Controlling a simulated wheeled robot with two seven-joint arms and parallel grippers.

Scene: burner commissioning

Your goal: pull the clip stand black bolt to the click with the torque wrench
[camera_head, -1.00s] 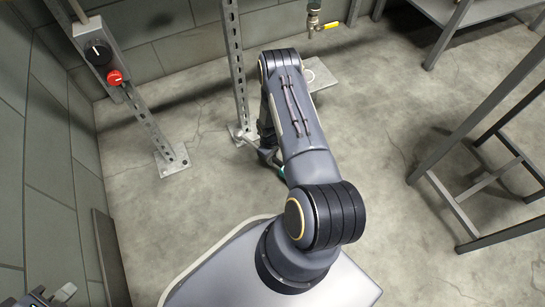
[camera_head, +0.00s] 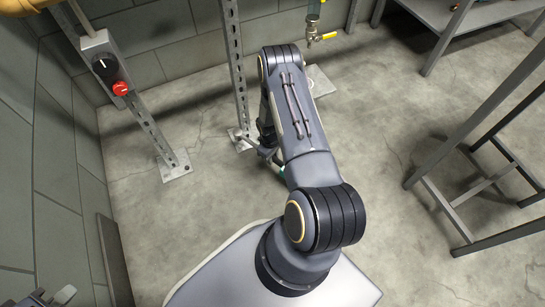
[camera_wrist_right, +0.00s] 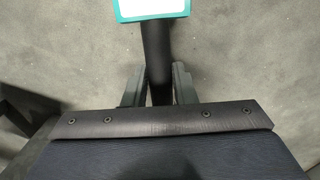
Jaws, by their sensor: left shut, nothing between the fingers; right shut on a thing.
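In the right wrist view my right gripper (camera_wrist_right: 158,88) is shut on the dark shaft of the torque wrench (camera_wrist_right: 157,50). A teal-rimmed part with a white face (camera_wrist_right: 150,8) sits on the wrench at the top edge. In the head view my right arm hides most of this gripper, and only a little shows near the base of a slotted post (camera_head: 233,75). Part of my left gripper (camera_head: 64,295) shows at the bottom left corner, shut and empty, far from the post. I cannot make out the black bolt or tell which part is the clip stand.
A second slotted post with a footplate (camera_head: 176,165) carries a black knob (camera_head: 105,66) and a red knob (camera_head: 122,88). A yellow-handled valve (camera_head: 327,36) hangs at the back. A grey metal frame (camera_head: 480,140) stands at the right. The concrete floor between is clear.

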